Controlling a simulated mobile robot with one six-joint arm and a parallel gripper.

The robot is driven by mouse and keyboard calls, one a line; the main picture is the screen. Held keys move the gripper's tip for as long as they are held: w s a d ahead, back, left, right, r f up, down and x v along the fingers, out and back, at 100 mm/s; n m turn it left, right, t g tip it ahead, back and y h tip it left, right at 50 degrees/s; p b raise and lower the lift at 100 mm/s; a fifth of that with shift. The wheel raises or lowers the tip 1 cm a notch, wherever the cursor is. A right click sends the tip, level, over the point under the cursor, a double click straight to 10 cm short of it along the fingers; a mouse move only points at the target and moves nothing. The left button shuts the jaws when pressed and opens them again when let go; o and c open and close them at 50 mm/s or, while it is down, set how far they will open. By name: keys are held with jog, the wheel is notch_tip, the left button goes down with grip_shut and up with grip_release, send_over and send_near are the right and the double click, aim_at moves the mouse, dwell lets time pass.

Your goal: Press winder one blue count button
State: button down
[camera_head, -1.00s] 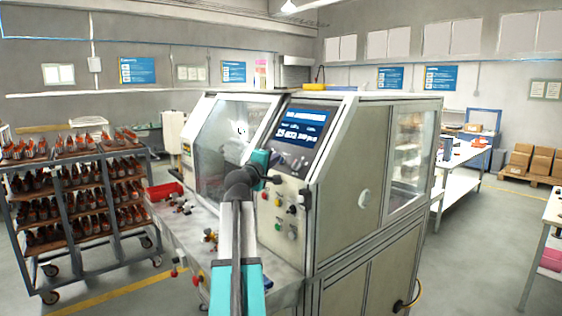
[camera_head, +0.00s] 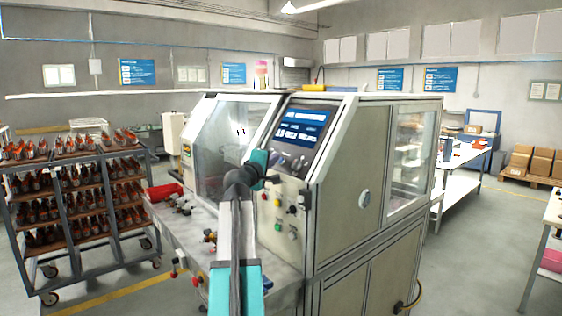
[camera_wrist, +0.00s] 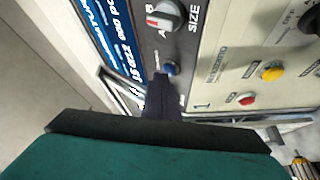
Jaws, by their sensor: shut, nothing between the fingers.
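The winder (camera_head: 345,180) is a pale cabinet with a sloped window and a dark control panel with a lit blue screen (camera_head: 300,125). In the wrist view a blue button (camera_wrist: 171,68) sits on the dark panel strip, beside the screen and below a grey rotary knob (camera_wrist: 165,15). A "1" label shows on the pale panel nearby. My gripper (camera_wrist: 163,88) is shut and empty; its dark fingertips are right at the blue button's lower edge and partly cover it. I cannot tell whether they touch it. In the head view my wrist hides the button.
A red button (camera_wrist: 246,99) and a yellow button (camera_wrist: 271,71) sit on the pale panel to the right. A loaded rack (camera_head: 75,205) stands left. Floor is open at right.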

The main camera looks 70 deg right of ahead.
jog(key=shift+r, duration=0.1)
jog(key=shift+w+a+r+p, duration=0.15)
jog(key=shift+w+a+r, duration=0.35)
jog(key=shift+a, duration=0.2)
jog(key=shift+w+a+r+p, duration=0.1)
jog(key=shift+w+a+r, duration=0.3)
jog(key=shift+a+r, duration=0.25)
jog(key=shift+w+a+r+p, duration=0.15)
jog(key=shift+w+a+r, duration=0.35)
jog(key=shift+a, duration=0.25)
